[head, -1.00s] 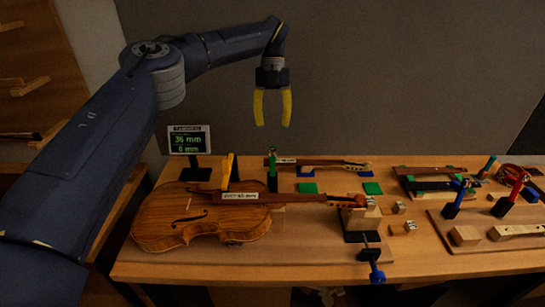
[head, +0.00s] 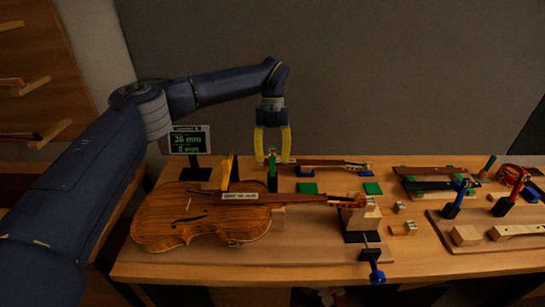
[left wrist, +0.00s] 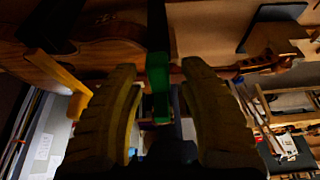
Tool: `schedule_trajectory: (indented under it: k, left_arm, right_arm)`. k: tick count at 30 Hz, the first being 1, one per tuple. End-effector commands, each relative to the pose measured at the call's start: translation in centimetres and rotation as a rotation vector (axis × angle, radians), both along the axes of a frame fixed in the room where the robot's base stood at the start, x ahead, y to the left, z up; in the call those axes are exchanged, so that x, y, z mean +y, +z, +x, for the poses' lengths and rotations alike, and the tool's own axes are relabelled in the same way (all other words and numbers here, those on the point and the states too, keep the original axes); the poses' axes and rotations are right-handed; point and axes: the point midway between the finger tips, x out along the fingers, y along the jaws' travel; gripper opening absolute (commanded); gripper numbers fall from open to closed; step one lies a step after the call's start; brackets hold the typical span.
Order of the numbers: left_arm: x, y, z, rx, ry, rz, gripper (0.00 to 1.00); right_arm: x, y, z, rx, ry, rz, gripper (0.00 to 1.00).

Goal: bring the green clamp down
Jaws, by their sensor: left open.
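The green clamp (head: 272,172) stands upright on the bench beside the violin's neck, behind the violin body (head: 200,215). My left gripper (head: 272,160) points straight down over it, with its yellow fingers open on either side of the clamp's top. In the left wrist view, the green clamp (left wrist: 158,75) shows between the two spread fingers (left wrist: 160,95), with a gap on each side. The clamp's lower part is partly hidden by the neck in the head view. My right gripper is not in view.
A yellow upright piece (head: 227,172) stands left of the clamp. A small display (head: 190,140) is behind the violin. A second neck (head: 330,163) lies behind, near green pads (head: 372,188). Red and blue clamps (head: 515,188) stand at the right. The air above the bench is clear.

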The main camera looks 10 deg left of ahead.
Motion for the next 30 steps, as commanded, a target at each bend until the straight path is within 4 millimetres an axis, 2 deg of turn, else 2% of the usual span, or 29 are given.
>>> schedule_trajectory:
  k: [6,17,30]
  left_arm:
    - [0.00,0.00,0.00,0.000,0.000,0.000,0.43]
    - [-0.01,0.01,0.01,0.000,-0.001,0.000,0.01]
    - [0.01,-0.06,-0.07,-0.006,-0.002,0.001,0.00]
  right_arm:
    - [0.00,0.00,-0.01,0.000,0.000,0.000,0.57]
    - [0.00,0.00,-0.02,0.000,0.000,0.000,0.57]
    - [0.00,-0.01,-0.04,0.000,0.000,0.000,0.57]
